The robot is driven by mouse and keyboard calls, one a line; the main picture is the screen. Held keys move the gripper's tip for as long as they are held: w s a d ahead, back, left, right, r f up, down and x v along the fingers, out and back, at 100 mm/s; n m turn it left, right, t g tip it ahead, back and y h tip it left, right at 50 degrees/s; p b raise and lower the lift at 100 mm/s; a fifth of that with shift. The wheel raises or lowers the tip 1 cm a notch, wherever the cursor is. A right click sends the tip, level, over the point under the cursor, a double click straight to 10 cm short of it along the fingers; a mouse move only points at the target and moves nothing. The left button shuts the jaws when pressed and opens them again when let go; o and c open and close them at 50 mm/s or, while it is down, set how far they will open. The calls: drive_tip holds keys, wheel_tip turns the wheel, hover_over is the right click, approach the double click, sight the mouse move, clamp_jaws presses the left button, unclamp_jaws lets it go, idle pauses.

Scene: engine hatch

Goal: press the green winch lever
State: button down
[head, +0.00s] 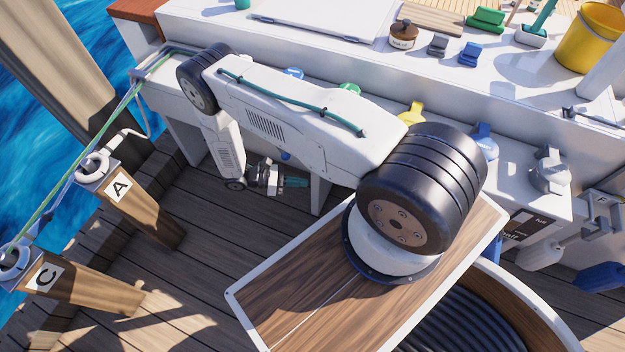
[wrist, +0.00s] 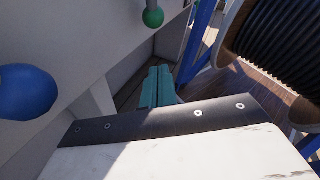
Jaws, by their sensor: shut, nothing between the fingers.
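A green ball knob (wrist: 153,17) on a short stem shows at the top of the wrist view, likely the green winch lever's end. In the head view a green piece (head: 350,89) shows on the white housing, partly hidden by my arm. My gripper (head: 296,181) hangs below the housing's front edge, low over the deck. Its teal fingers (wrist: 160,72) are shut with nothing between them. In the wrist view the fingertips sit below the green knob in the picture, apart from it.
A blue ball knob (wrist: 28,92) is close at left in the wrist view. A black ribbed drum (wrist: 285,45) is at upper right. The head view shows a yellow lever (head: 412,112), a blue lever (head: 483,140) and wooden posts A (head: 135,205) and C (head: 85,286).

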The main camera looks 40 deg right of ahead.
drive_tip(key=v, duration=0.6)
drive_tip(key=shift+w+a, duration=0.15)
drive_tip(key=shift+w, duration=0.05)
drive_tip(key=shift+f, duration=0.1)
drive_tip(key=s+a+r+m+t+y, duration=0.15)
drive_tip(key=r+m+y, duration=0.3)
drive_tip(key=r, duration=1.45)
drive_tip(key=s+a+r+m+t+y, duration=0.15)
drive_tip(key=r+m+y, duration=0.35)
drive_tip(key=r, duration=1.3)
drive_tip(key=s+d+r+m+t+y, duration=0.2)
drive_tip(key=s+r+t, duration=0.6)
drive_tip(key=s+r, duration=1)
wheel_tip(320, 180, up, 3)
drive_tip(key=m, duration=0.2)
drive_tip(key=shift+s+d+r+m+y, duration=0.2)
drive_tip(key=shift+s+d+m+y, duration=0.1)
drive_tip(key=shift+m+y, duration=0.05)
drive_tip(key=shift+d, duration=0.1)
